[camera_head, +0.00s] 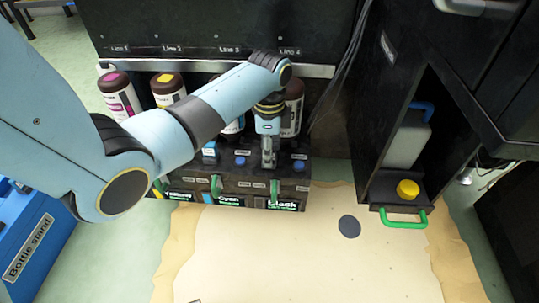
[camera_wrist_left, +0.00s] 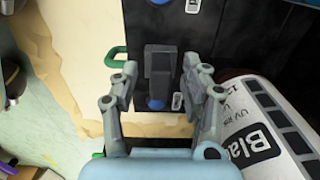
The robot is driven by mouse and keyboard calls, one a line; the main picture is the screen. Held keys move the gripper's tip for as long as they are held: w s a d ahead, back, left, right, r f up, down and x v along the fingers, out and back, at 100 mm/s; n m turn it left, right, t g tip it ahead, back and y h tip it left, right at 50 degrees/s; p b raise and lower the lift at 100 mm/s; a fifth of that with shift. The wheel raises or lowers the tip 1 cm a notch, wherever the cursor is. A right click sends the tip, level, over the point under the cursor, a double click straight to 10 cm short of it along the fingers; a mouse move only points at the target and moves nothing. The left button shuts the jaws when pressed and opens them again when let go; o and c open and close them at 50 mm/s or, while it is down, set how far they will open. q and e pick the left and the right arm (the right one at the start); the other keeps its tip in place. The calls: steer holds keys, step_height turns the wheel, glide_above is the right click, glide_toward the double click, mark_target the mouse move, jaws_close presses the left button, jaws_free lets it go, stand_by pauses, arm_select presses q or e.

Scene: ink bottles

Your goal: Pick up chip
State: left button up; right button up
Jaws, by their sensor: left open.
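A dark grey, block-shaped chip (camera_wrist_left: 160,65) stands on the black unit in the left wrist view. My left gripper (camera_wrist_left: 166,82) is open, with one finger on each side of the chip and visible gaps between. In the head view my left gripper (camera_head: 268,155) points down over the unit section labelled Black (camera_head: 283,203). The gripper hides the chip there. My right gripper is in neither view.
Large ink bottles (camera_head: 120,95) stand behind the unit; one labelled Black (camera_wrist_left: 262,130) is close to the right finger. A blue knob (camera_head: 240,161) and green handles (camera_head: 216,185) are nearby. The beige mat (camera_head: 290,260) is mostly clear.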

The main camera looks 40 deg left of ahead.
arm_select(q)
steer(key=shift+c, duration=0.4)
jaws_close()
